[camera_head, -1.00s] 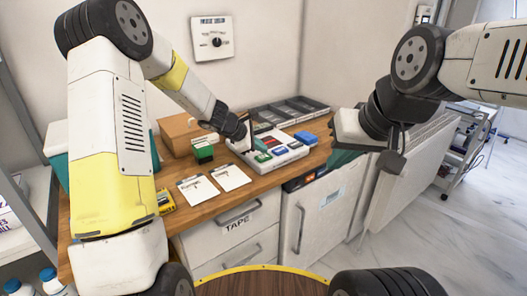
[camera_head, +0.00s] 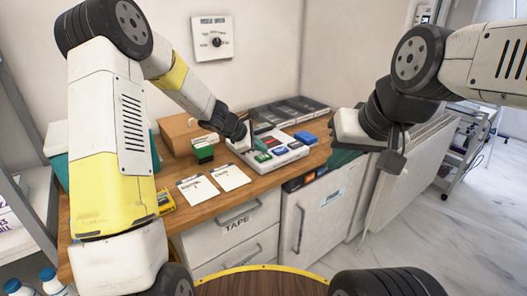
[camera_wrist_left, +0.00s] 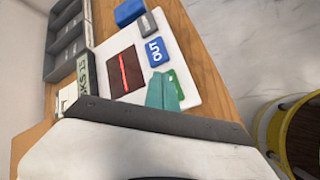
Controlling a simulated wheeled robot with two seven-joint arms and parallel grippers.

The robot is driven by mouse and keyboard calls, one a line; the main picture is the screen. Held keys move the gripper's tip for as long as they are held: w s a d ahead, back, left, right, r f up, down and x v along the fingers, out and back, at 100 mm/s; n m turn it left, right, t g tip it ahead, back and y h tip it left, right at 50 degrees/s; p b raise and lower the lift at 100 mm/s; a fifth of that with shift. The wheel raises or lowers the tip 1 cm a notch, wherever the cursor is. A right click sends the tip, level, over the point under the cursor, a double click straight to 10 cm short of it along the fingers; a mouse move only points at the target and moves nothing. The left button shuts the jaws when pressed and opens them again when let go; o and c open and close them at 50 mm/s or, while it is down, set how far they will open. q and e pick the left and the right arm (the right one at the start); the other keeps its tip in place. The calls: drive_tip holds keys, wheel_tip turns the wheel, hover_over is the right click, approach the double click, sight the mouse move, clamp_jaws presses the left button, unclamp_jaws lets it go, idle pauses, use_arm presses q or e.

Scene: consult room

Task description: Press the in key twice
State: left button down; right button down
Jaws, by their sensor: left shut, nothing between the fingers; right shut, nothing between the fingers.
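A white key panel (camera_head: 290,154) lies on the wooden counter, with a green key (camera_head: 262,156), a blue key (camera_head: 280,150) and a dark display with a red line (camera_wrist_left: 125,72). In the left wrist view the blue key (camera_wrist_left: 155,51) bears white marks, and the green key (camera_wrist_left: 176,84) is partly hidden behind my fingertips. No key label reads clearly as "in". My left gripper (camera_head: 252,143) is shut and empty, its teal fingertips (camera_wrist_left: 164,92) right at the green key; contact cannot be told. My right gripper (camera_head: 350,128) is shut, held away to the right of the panel.
A blue block (camera_head: 306,137) sits at the panel's right end. A dark compartment tray (camera_head: 288,110) lies behind it. A green box (camera_head: 203,150), a cardboard box (camera_head: 180,134) and two paper sheets (camera_head: 228,177) are to the left. Drawers and a cabinet front are below.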

sight(261, 158)
idle(0.4)
use_arm(q)
drive_tip(key=shift+f, duration=0.4)
drive_tip(key=shift+f, duration=0.55)
idle(0.8)
drive_tip(key=shift+r, duration=0.95)
drive_tip(key=shift+r, duration=0.1)
drive_tip(key=shift+r, duration=2.4)
